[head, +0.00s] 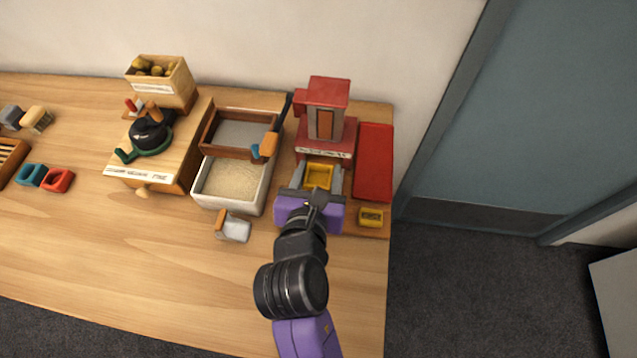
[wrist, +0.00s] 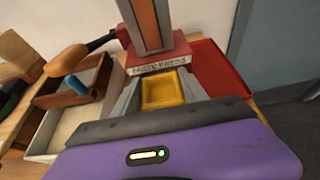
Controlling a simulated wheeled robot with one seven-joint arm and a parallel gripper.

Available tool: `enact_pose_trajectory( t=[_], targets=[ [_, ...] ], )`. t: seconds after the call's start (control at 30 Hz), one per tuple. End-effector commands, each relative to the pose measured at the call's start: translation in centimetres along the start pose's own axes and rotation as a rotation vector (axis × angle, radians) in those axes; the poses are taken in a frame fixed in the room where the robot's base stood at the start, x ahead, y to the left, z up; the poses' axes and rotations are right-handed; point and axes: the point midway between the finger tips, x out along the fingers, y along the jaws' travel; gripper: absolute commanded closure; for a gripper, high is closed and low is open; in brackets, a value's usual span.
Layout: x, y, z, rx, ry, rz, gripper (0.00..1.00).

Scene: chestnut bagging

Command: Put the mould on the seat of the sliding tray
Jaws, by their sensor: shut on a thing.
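The mould (head: 319,176) is a yellow, square, shallow open form. My gripper (head: 318,170) has its two grey fingers on either side of it, shut on it, in front of the red press (head: 327,112). In the wrist view the mould (wrist: 163,90) lies level between the fingers, close to the front of the labelled press base (wrist: 158,62). The sliding tray and its seat are not clearly visible; my gripper and the mould cover the area in front of the press. I cannot tell whether the mould touches anything below.
A red flat panel (head: 374,160) lies right of the press, with a small yellow block (head: 371,217) before it. To the left stand a white bin (head: 230,198), a wooden-framed box (head: 207,130) and a scoop (head: 235,229). The front table (head: 180,260) is clear.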

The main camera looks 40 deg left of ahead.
Motion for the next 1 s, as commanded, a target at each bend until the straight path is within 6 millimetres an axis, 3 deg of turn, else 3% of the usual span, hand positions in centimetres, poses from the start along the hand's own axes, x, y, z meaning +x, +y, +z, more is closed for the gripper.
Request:
enact_pose_trajectory(
  t=[0.4, 0.8, 0.83, 0.9, 1.0],
  targets=[
    [1.6, 0.1, -4.1, 0.0, 0.001, 0.002, 0.92],
    [1.8, 0.0, -4.5, -0.001, 0.001, 0.0, 0.92],
    [1.8, 0.0, -4.4, -0.001, 0.001, 0.001, 0.44],
    [1.8, 0.0, -4.5, -0.001, 0.001, 0.001, 0.3],
    [1.8, 0.0, -4.5, -0.001, 0.002, 0.001, 0.28]
  ],
)
